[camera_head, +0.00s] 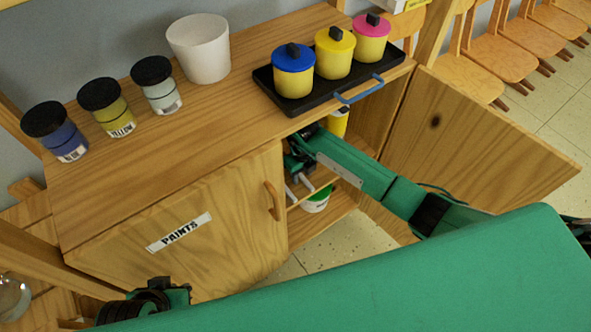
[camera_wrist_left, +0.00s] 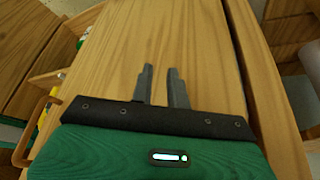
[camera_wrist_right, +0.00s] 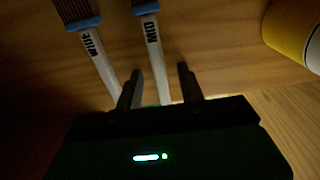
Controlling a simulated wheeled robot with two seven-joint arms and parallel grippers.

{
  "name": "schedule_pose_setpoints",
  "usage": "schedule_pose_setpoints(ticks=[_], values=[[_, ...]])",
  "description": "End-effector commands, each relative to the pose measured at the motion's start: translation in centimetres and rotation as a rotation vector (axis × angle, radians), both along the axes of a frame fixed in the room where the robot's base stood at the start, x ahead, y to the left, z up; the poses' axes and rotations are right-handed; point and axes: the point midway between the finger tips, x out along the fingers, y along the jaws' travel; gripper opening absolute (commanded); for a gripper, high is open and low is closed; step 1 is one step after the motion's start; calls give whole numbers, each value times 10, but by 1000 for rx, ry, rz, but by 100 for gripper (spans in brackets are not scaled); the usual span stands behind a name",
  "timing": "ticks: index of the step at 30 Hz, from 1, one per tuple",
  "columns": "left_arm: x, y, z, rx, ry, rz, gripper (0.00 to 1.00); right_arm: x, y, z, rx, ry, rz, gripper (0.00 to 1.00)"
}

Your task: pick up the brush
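Two brushes with white handles and blue collars lie on a wooden shelf in the right wrist view: a wide brush (camera_wrist_right: 92,52) at left and a mid brush (camera_wrist_right: 153,47) in the middle. My right gripper (camera_wrist_right: 160,69) is open. Its fingers stand on either side of the mid brush's handle, with gaps showing. In the head view my right arm reaches into the open cabinet, where the right gripper (camera_head: 299,160) is partly hidden. My left gripper (camera_wrist_left: 161,69) is open and empty in front of a wooden surface.
The cabinet (camera_head: 225,125) has its right door (camera_head: 470,140) swung open and its left door (camera_head: 190,240) shut. Jars and a white cup (camera_head: 199,48) stand on top, beside a black tray (camera_head: 349,97) with lidded pots. A yellow container (camera_wrist_right: 294,30) is right of the brushes.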

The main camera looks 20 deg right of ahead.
Motion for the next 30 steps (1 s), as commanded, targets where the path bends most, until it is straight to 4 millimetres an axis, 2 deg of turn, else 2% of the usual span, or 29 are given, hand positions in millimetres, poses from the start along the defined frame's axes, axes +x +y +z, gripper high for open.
schedule_pose_setpoints(ticks=[2,3,8,9,20,23,30], values=[[0,0,0,0,1,0,17,0,0,0,0,0,0,39],[0,0,0,0,1,0,17,0,0,0,0,0,0,35],[0,0,0,0,1,0,17,0,0,1,0,0,0,4],[0,0,0,0,1,0,17,0,0,1,0,-1,0,0],[-1,0,0,2,4,0,17,0,0,3,0,-1,0,0],[-2,1,1,5,12,1,17,1,0,9,0,-3,1,0],[-10,12,7,31,76,22,17,-3,-2,39,-2,-2,2,0]])
